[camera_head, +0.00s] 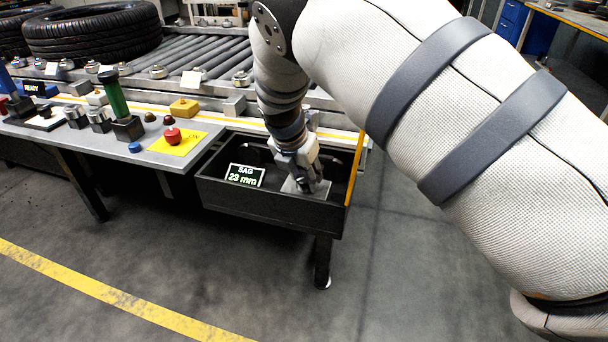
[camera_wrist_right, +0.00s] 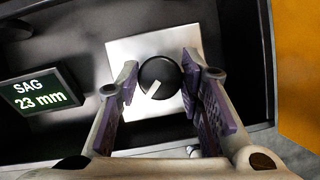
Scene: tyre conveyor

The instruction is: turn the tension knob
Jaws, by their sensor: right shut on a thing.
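The tension knob (camera_wrist_right: 160,78) is round and black with a white pointer line that slants down to the left in the right wrist view. It sits on a square silver plate (camera_wrist_right: 122,50). My right gripper (camera_head: 305,184) reaches down into the dark tray (camera_head: 270,206), and its fingers (camera_wrist_right: 160,88) are shut on the knob from both sides. In the head view the gripper hides the knob. A small display (camera_head: 245,175) beside it reads SAG 23 mm; it also shows in the right wrist view (camera_wrist_right: 40,94). My left gripper is in neither view.
A grey table (camera_head: 190,181) to the left holds a red button (camera_head: 172,136) on a yellow plate and a green-handled lever (camera_head: 116,95). A roller conveyor (camera_head: 205,50) with black tyres (camera_head: 95,32) runs behind. An orange-yellow panel (camera_wrist_right: 297,70) edges the tray's right side.

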